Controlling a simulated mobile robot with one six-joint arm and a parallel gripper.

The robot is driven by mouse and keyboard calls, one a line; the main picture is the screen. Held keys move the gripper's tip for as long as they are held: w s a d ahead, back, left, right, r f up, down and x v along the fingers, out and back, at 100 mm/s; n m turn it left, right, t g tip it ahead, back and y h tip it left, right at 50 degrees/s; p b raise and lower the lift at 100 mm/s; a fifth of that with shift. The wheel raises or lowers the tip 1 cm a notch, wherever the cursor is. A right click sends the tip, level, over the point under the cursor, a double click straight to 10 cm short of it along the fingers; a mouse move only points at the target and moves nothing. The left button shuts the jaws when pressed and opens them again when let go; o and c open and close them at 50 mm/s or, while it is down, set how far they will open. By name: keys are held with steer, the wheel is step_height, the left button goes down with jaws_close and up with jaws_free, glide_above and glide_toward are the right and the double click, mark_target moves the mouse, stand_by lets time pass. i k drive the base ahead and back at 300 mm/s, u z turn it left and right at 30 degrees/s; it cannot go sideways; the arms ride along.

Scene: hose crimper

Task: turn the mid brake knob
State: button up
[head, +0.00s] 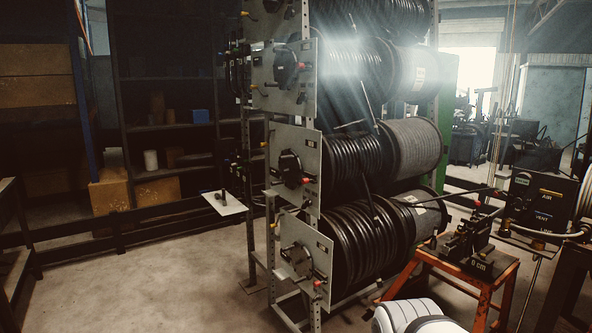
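A tall metal rack holds black hose reels at several levels, each with a grey side plate on its left end. The middle one of the three fully visible plates (309,150) carries a dark round hub (290,168) and a small red-tipped part (308,180) at its lower right. I cannot tell which small part on this plate is the brake knob or how it is turned. Similar plates sit above (304,100) and below (318,248). My gripper is not in view; only a white rounded part of my own body shows at the bottom edge.
An orange stand (484,292) with a dark machine (468,243) stands right of the rack. A black box marked AIR (541,200) is at the far right. Dark shelves (172,128) with boxes stand behind left. The floor (150,285) left of the rack is clear.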

mark_target(307, 202)
steer(key=u, duration=0.4)
steer(key=i, duration=1.6)
steer(key=u, duration=0.45)
